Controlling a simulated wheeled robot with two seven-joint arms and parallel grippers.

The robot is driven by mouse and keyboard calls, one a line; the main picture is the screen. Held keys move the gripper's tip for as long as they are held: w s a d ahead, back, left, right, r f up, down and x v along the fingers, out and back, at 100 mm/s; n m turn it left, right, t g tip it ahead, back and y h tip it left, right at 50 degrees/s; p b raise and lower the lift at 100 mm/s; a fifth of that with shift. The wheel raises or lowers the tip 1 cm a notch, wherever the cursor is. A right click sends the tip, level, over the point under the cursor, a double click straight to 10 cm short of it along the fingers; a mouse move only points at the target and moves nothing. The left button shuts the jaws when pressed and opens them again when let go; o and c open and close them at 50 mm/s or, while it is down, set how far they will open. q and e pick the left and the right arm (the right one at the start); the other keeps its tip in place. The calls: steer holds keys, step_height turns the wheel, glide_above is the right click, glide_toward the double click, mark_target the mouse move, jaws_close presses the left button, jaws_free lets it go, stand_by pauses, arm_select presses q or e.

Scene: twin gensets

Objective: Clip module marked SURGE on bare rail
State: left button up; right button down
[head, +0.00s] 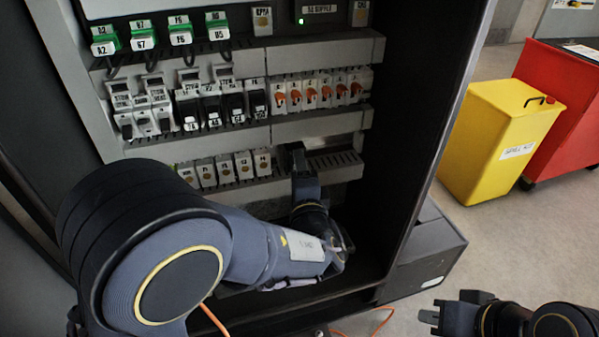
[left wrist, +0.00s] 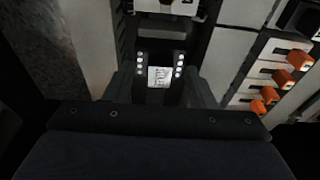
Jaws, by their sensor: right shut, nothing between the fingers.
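My left gripper (head: 298,160) reaches into the open cabinet at the lowest module row. In the left wrist view its fingers (left wrist: 162,92) stand on both sides of a dark module (left wrist: 160,58) with a small white label and rows of pale dots. The gripper appears shut on this module; the label is too small to read. The module is at the rail, just right of the row's several light modules (head: 225,168). A bare stretch of the row (head: 335,160) shows to the right of the gripper. My right gripper (head: 430,318) is shut and empty outside the cabinet, at the lower right.
Rows of breakers with orange levers (head: 311,93), black-and-white breakers (head: 222,105) and green terminals (head: 160,35) sit above. The cabinet's right wall (head: 425,120) bounds the space. A yellow bin (head: 500,140) and red cart (head: 570,100) stand on the floor outside.

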arm_select(q)
steer(key=s+d, duration=0.1)
steer(key=s, duration=0.7)
steer(key=shift+d, duration=0.15)
